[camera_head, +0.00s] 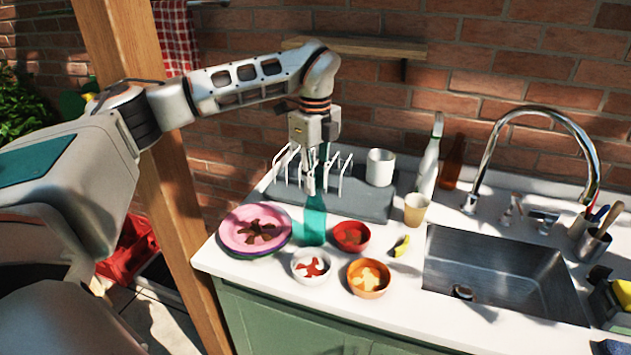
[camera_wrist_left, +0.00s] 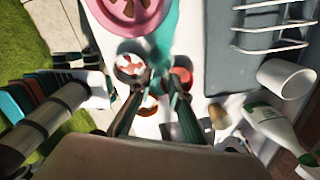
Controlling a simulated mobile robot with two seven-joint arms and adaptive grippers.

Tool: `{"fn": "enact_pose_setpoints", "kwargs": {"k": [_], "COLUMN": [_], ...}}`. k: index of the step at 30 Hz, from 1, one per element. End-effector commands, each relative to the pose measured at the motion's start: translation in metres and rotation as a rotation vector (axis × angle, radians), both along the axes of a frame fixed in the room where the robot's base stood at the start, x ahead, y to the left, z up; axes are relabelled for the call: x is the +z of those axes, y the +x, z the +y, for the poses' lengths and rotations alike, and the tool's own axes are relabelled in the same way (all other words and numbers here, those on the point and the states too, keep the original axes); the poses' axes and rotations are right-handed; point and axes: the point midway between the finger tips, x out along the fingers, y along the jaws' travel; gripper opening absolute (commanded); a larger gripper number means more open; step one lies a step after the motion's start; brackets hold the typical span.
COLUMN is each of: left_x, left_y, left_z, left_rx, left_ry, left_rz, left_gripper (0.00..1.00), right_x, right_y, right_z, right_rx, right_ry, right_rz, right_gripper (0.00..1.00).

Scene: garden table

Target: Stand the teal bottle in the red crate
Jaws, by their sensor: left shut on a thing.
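The teal bottle (camera_head: 314,224) is upright by the counter's left part, between the pink plate and the red bowl. I cannot tell whether its base touches the counter. My left gripper (camera_head: 312,188) comes from above and is shut on the bottle's upper part. In the left wrist view, its fingers (camera_wrist_left: 159,84) point at a blurred teal shape, the bottle (camera_wrist_left: 166,42). The red crate (camera_head: 122,256) is low at the left, behind the wooden post and partly hidden by my arm. My right gripper is not in view.
A pink plate (camera_head: 240,229), white bowl (camera_head: 311,267), red bowl (camera_head: 351,237) and orange bowl (camera_head: 368,279) stand close around the bottle. A dish rack (camera_head: 345,204) is behind it. The wooden post (camera_head: 165,190) rises between counter and crate. The sink (camera_head: 500,270) is right.

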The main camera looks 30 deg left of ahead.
Motion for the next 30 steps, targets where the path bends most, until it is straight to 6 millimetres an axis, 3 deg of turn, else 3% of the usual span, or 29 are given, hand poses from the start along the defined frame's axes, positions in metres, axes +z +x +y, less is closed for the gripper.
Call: {"fn": "enact_pose_setpoints", "kwargs": {"k": [12,13,15,25,30], "left_x": [-0.009,-0.010,-0.009,-0.008,0.005], "left_y": [0.000,0.000,0.000,0.000,0.001], "left_z": [0.000,0.000,0.000,0.000,0.000], "left_rx": [-0.001,-0.001,-0.001,-0.001,0.000], "left_ry": [0.000,0.000,0.000,0.000,0.000], "left_rz": [-0.002,-0.001,-0.001,-0.001,-0.005], "left_gripper": [0.00,0.21,0.35,0.35,0.35], "right_x": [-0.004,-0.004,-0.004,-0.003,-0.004], "right_y": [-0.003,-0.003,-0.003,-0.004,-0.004], "right_z": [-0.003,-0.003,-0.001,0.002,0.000], "right_rx": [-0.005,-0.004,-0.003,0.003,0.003], "right_ry": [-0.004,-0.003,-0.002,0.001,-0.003], "right_rz": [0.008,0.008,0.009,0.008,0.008], "right_gripper": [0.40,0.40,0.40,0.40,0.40]}}
